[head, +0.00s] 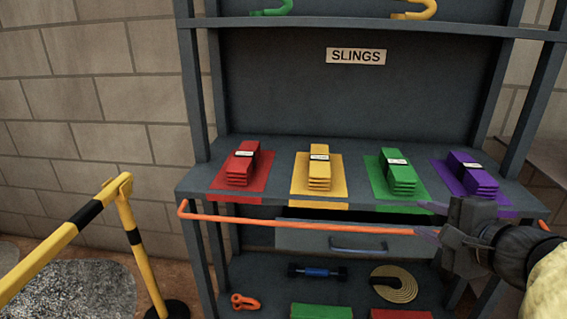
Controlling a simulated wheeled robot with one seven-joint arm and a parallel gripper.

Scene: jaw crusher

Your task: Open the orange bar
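The orange bar (300,224) runs across the front of the shelf unit, just below the slings shelf. Its left end bends back at the shelf's left corner, and a short orange piece shows at the right corner. My gripper (430,220) comes in from the right, in front of the right part of the bar and hiding some of it. Its two fingers look spread apart, one above and one near the bar's height. I cannot tell whether they touch the bar.
The shelf (275,198) carries red, yellow, green and purple sling stacks. A drawer (300,239) with a blue handle sits behind the bar. Lower down are an orange shackle (245,302) and a coiled strap (396,291). A yellow-black barrier (70,228) stands at left.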

